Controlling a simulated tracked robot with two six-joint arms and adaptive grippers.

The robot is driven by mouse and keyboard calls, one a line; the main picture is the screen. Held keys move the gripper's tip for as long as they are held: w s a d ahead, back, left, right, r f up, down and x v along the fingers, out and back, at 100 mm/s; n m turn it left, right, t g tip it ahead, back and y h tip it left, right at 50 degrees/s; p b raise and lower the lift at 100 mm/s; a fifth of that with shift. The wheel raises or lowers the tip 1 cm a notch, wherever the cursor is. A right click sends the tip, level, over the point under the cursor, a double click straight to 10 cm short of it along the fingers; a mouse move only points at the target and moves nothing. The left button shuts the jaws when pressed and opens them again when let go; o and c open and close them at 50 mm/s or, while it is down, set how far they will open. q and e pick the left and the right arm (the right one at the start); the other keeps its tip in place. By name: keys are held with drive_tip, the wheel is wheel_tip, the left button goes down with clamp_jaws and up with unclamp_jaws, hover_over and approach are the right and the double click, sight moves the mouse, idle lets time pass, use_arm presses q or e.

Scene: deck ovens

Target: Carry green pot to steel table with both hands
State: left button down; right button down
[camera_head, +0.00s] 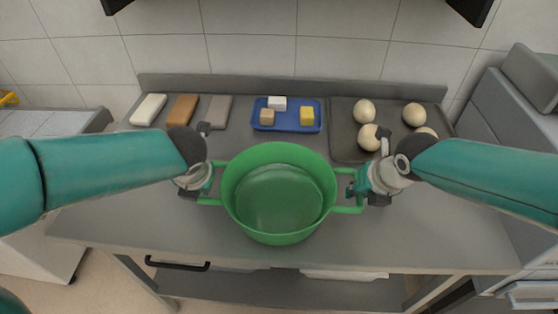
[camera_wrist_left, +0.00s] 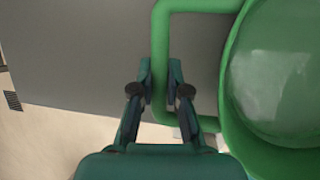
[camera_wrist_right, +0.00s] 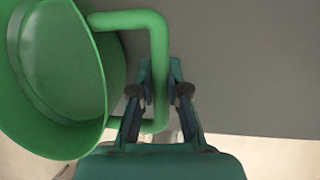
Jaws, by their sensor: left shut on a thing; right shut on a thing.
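The green pot (camera_head: 279,200) is upright and empty, with its front part reaching past the front edge of the steel table (camera_head: 130,215) in the head view. Whether its base touches the table is hidden. My left gripper (camera_head: 208,180) is shut on the pot's left handle, which runs between its fingers in the left wrist view (camera_wrist_left: 160,85). My right gripper (camera_head: 356,187) is shut on the pot's right handle, also seen between the fingers in the right wrist view (camera_wrist_right: 160,85).
Behind the pot, a blue tray (camera_head: 287,127) holds small blocks. A dark tray (camera_head: 345,150) with several pale dough balls (camera_head: 364,111) is at the back right. Three bars, white (camera_head: 148,109), brown (camera_head: 183,110) and grey (camera_head: 217,111), lie at the back left. Bare tabletop shows on both sides.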

use_arm(q)
drive_tip(key=shift+f, duration=0.35)
use_arm(e)
drive_tip(key=shift+f, duration=0.35)
use_arm(q)
drive_tip(key=c, duration=1.2)
unclamp_jaws()
drive_tip(key=shift+r, duration=0.15)
use_arm(e)
drive_tip(key=c, duration=1.2)
unclamp_jaws()
drive_tip(key=shift+s+r, duration=0.1)
drive_tip(key=shift+r, duration=0.05)
use_arm(q)
drive_tip(key=shift+o, duration=0.2)
use_arm(e)
drive_tip(key=shift+o, duration=0.2)
use_arm(q)
drive_tip(key=v, duration=1)
drive_tip(key=shift+s+d+r, duration=0.15)
drive_tip(key=shift+r, duration=0.1)
use_arm(e)
drive_tip(key=shift+r, duration=0.1)
use_arm(q)
drive_tip(key=shift+s+r, duration=0.25)
drive_tip(key=shift+r, duration=0.3)
use_arm(e)
drive_tip(key=v, duration=1.1)
drive_tip(key=shift+s+r, duration=0.15)
drive_tip(key=shift+r, duration=0.15)
